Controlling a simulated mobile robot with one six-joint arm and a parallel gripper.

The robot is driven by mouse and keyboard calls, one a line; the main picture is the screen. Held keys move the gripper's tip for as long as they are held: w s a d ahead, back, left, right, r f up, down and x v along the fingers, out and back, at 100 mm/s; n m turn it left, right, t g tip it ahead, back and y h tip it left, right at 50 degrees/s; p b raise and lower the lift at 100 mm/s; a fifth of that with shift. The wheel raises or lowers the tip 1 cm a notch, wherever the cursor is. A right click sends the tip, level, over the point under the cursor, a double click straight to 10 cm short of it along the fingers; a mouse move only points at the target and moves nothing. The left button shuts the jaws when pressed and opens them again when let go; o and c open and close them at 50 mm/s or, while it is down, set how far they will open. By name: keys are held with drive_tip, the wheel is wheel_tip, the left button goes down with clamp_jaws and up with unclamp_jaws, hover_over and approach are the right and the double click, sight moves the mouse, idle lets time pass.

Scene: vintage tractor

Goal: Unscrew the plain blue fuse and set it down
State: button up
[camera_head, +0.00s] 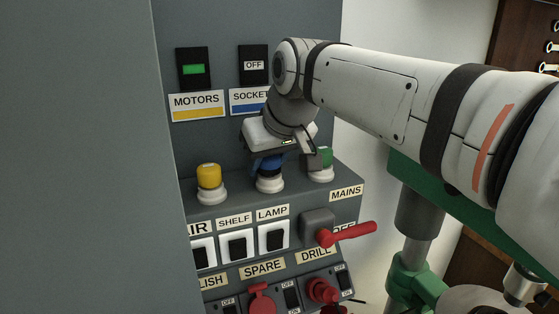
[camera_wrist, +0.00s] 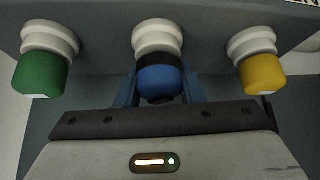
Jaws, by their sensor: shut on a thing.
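The blue fuse (camera_head: 266,165) stands in the middle white socket (camera_head: 270,185) on the ledge of the grey panel. It also shows in the wrist view (camera_wrist: 158,76), with a black band next to its white socket. My gripper (camera_head: 268,158) is over it from above, and its jaws (camera_wrist: 158,92) are shut on the blue fuse, one finger on each side. The fuse appears in line with its socket; I cannot tell how far it is threaded in. The jaws hide part of the fuse in the head view.
A yellow fuse (camera_head: 209,175) stands to the left and a green fuse (camera_head: 326,157) close to the right, partly behind my gripper. Below are white switches (camera_head: 237,245) and a red mains handle (camera_head: 347,235). A grey panel side (camera_head: 80,150) fills the left.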

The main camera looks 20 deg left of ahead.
drive_tip(key=shift+n+g+y, duration=0.3)
drive_tip(key=shift+n+g, duration=0.2)
drive_tip(key=shift+n, duration=0.4)
drive_tip(key=shift+s+n+g, duration=0.15)
drive_tip(key=shift+n+g, duration=0.25)
drive_tip(key=shift+n, duration=0.4)
drive_tip(key=o, duration=0.6)
drive_tip(key=shift+c, duration=0.2)
drive_tip(key=shift+m+t, duration=0.4)
drive_tip(key=shift+m, duration=0.4)
